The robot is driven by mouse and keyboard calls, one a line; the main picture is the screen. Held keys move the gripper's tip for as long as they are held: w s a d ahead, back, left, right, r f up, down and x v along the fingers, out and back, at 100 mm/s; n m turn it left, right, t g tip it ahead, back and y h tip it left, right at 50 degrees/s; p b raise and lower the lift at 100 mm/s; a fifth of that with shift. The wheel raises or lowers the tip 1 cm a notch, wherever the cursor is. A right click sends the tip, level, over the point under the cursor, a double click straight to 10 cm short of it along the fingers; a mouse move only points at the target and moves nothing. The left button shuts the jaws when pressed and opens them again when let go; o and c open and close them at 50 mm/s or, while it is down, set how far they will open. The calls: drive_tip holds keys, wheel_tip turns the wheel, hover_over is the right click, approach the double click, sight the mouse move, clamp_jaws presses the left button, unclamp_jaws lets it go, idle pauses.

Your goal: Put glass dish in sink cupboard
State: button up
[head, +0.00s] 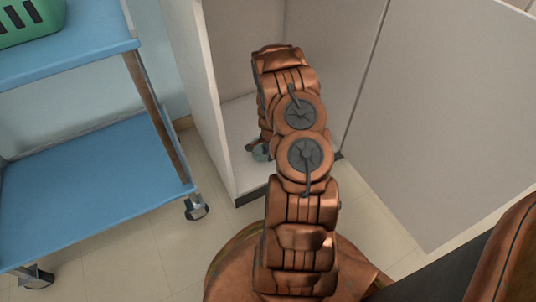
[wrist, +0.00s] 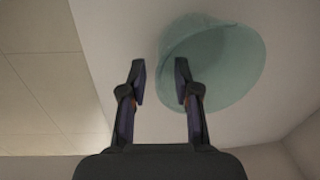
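The glass dish (wrist: 225,62) is round, pale blue-green and see-through. In the wrist view it rests on the white floor of the open sink cupboard (wrist: 105,25). In the head view a small bluish part of the dish (head: 262,154) shows beside my arm, inside the cupboard (head: 240,119); my arm hides the rest. My gripper (wrist: 160,70) is open, its two fingers apart with a gap between them. The right finger overlaps the dish's left part in the picture; the left finger is clear of it. I cannot tell whether the right finger touches the dish.
The cupboard's left wall (head: 195,75) stands close to my arm, and its door (head: 450,120) is swung open at the right. A blue two-shelf cart (head: 90,180) on casters stands at the left, with a green basket (head: 30,22) on top. Tiled floor (head: 150,255) lies between.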

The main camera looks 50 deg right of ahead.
wheel_tip(320, 180, up, 12)
drive_tip(key=s+p, duration=0.1)
drive_tip(key=p, duration=0.3)
drive_tip(key=shift+s+a+f, duration=0.1)
idle(0.4)
